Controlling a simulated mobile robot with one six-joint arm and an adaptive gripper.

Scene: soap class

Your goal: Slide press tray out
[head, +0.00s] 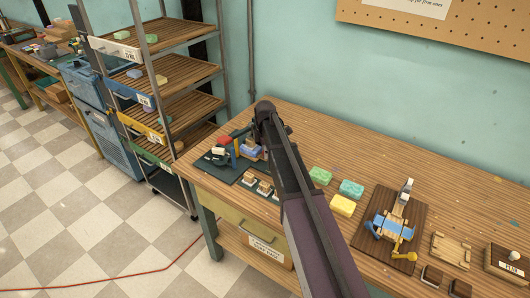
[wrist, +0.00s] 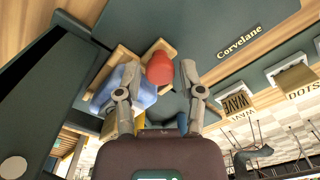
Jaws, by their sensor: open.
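The press stands on a dark green base (head: 222,165) at the left end of the bench, partly hidden by my arm. In the wrist view a wooden tray (wrist: 98,82) holds a pale blue block (wrist: 112,90). A red knob (wrist: 159,68) stands at the tray's edge. My gripper (wrist: 160,70) is open, with one fingertip on each side of the red knob. I cannot tell whether either finger touches it. The left finger overlaps the blue block in the picture. In the head view the gripper's fingers are hidden behind my arm.
Stamps labelled WAVE (wrist: 238,102) and DOTS (wrist: 290,78) sit beside the press. Green (head: 320,175), teal (head: 351,188) and yellow (head: 342,206) soaps lie to the right. A brown board (head: 364,240) with a blue-and-wood device stands farther right. A shelf rack (head: 165,88) stands left.

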